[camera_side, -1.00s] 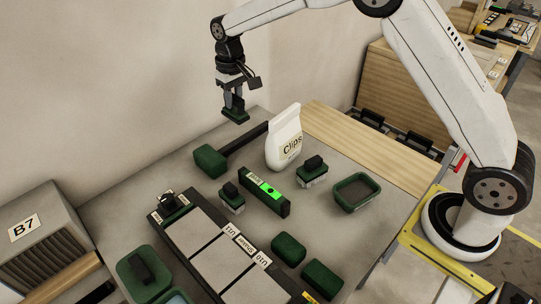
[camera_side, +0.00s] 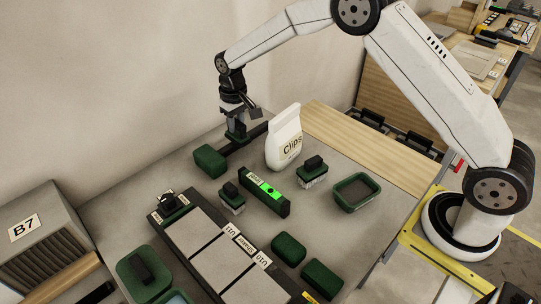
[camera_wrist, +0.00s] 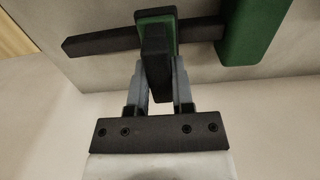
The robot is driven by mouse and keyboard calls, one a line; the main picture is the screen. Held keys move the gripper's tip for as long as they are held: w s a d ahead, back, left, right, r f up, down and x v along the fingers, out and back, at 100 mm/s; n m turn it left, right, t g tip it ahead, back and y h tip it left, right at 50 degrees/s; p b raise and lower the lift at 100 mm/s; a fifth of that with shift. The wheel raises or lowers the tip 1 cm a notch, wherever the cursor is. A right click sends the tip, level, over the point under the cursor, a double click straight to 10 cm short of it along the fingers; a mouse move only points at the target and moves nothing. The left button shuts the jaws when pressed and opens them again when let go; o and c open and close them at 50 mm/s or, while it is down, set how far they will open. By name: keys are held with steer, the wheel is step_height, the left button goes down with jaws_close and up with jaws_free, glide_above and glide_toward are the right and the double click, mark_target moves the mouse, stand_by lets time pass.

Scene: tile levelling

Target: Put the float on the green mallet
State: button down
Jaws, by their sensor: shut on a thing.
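The float (camera_side: 238,135) is a small green plate with a black grip. My gripper (camera_side: 236,119) is shut on the float's black grip and points down at the back of the table. The wrist view shows the float (camera_wrist: 155,58) between my gripper's fingers (camera_wrist: 158,85). The green mallet (camera_side: 209,161) lies on the table with its green head toward the front left and its dark handle running back right. In the wrist view, the mallet's head (camera_wrist: 250,30) is to the right, and the float is across the handle. I cannot tell whether the float touches the handle.
A white Clips bag (camera_side: 284,138) stands close right of the mallet. A level (camera_side: 264,192) with a lit green window, two brushes (camera_side: 232,198) (camera_side: 313,172) and an empty green tray (camera_side: 357,192) are nearer. Green blocks (camera_side: 288,249) and a tile frame (camera_side: 180,226) are in front.

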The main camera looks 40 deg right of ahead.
steer(key=shift+f, duration=0.15)
steer(key=shift+c, duration=2.4)
jaws_free()
step_height(320, 180, up, 12)
